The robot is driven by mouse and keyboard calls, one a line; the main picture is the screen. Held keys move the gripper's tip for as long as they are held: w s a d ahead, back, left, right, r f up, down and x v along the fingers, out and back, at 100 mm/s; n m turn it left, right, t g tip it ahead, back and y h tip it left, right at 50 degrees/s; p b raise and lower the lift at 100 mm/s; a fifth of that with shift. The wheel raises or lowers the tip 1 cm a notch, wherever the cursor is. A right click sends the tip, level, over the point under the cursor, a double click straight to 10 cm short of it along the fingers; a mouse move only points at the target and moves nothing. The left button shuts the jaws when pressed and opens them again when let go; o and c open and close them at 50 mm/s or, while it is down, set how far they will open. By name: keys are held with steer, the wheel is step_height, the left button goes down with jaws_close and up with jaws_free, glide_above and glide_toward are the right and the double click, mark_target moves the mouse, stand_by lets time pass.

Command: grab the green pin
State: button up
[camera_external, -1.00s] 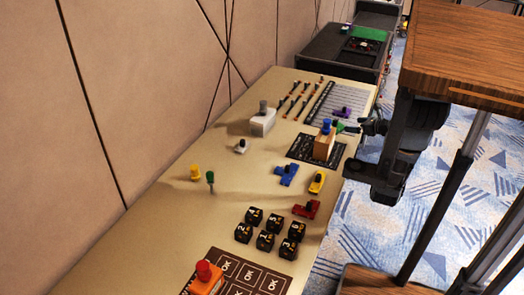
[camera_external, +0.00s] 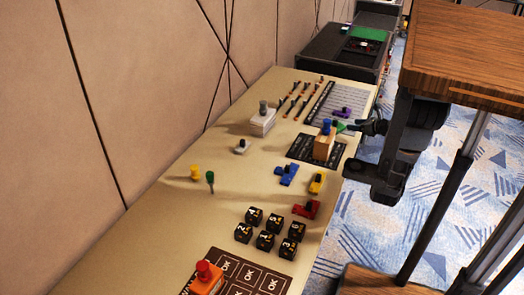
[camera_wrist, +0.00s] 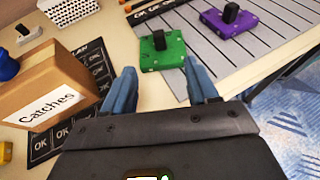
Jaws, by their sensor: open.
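A small upright green pin (camera_external: 210,177) stands on the near-left part of the table, beside a yellow pin, in the external view. Separately, a flat green piece with a black knob (camera_wrist: 161,52) lies ahead of my gripper in the wrist view; this green piece (camera_external: 340,127) also shows at the table's right edge in the external view. My gripper (camera_wrist: 160,78) is open, its two fingers apart, with the green piece just beyond and between the fingertips. Nothing is held. My gripper (camera_external: 358,127) is far from the upright pin, across the table.
A wooden box labelled "Catches" (camera_wrist: 45,95) stands close to the left of my gripper. A purple piece with a black knob (camera_wrist: 230,22) lies right of the green piece. Yellow (camera_external: 317,182), blue (camera_external: 286,174) and red (camera_external: 306,209) pieces lie nearer the external camera.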

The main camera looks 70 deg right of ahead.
step_height(320, 180, up, 19)
steer(key=w+a+f+n+t+y, duration=0.1)
steer(key=w+a, duration=0.9)
steer(key=w, duration=0.4)
steer(key=w+a+n+t+y, duration=0.1)
steer(key=w+a+n+y, duration=0.1)
steer(key=w+a, duration=1)
steer(key=w+a+r+n+t+y, duration=0.1)
steer(key=w+a+y, duration=0.15)
steer(key=a, duration=0.85)
steer(key=w+a+n+t+y+p, duration=0.15)
steer(key=w+a, duration=0.25)
steer(key=a, duration=0.7)
steer(key=w+a+r+n+y, duration=0.1)
steer(key=w+a+y, duration=0.15)
steer(key=a, duration=0.95)
steer(key=b, duration=0.1)
glide_toward(209, 173)
steer(key=shift+n+t, duration=0.25)
steer(key=shift+f+x, duration=0.2)
steer(key=shift+x, duration=1.45)
steer(key=shift+f+x, duration=0.15)
steer(key=shift+x, duration=1.5)
steer(key=shift+f+x, duration=0.2)
steer(key=shift+x, duration=1.45)
steer(key=shift+c, duration=0.4)
steer(key=c, duration=1)
